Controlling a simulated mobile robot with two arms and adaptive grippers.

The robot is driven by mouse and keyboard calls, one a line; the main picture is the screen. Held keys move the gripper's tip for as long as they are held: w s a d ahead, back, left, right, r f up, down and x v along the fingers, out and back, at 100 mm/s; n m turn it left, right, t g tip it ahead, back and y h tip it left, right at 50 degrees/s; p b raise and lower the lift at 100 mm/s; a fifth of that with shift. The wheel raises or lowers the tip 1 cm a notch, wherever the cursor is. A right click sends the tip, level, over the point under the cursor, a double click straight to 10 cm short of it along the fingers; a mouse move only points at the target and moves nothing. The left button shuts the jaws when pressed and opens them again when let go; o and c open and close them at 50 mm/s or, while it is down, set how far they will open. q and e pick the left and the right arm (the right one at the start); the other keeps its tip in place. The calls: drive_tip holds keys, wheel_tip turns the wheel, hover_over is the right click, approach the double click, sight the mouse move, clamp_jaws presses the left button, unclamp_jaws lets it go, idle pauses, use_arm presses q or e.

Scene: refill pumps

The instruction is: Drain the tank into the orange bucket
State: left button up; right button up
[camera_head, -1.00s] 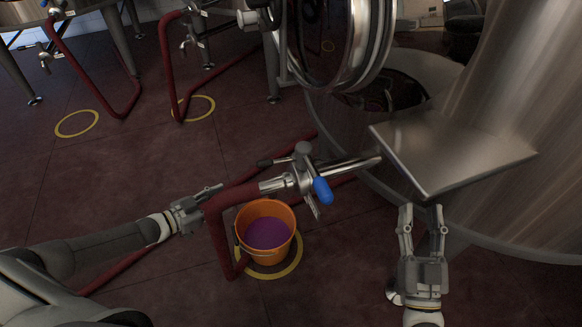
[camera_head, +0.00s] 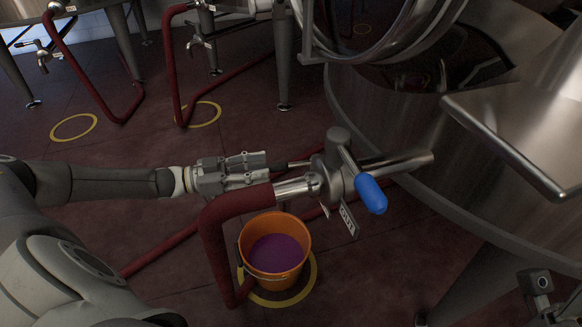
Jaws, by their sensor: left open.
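The orange bucket (camera_head: 302,233) stands upright on the floor inside a yellow ring, with purple liquid (camera_head: 276,254) in it. The steel tank (camera_head: 385,120) is at right, with an outlet pipe and valve (camera_head: 336,180) reaching left above the bucket. The valve has a blue-ended lever (camera_head: 370,193) and a dark handle (camera_head: 291,166) pointing left. A red hose (camera_head: 222,222) runs from the valve down beside the bucket. My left gripper (camera_head: 266,167) is open, its fingers at the dark handle's left end; contact is unclear. My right gripper (camera_head: 541,290) shows only partly at lower right; its jaws are unclear.
A tilted metal plate (camera_head: 515,115) juts out at right above the tank. A round hatch door (camera_head: 385,40) stands open at the top. Other tanks with red hoses (camera_head: 75,80) and taps stand behind.

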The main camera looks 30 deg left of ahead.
sight(290, 166)
use_arm(q)
drive_tip(key=b+x, duration=0.2)
drive_tip(key=x, duration=0.6)
drive_tip(key=shift+f, duration=0.15)
clamp_jaws()
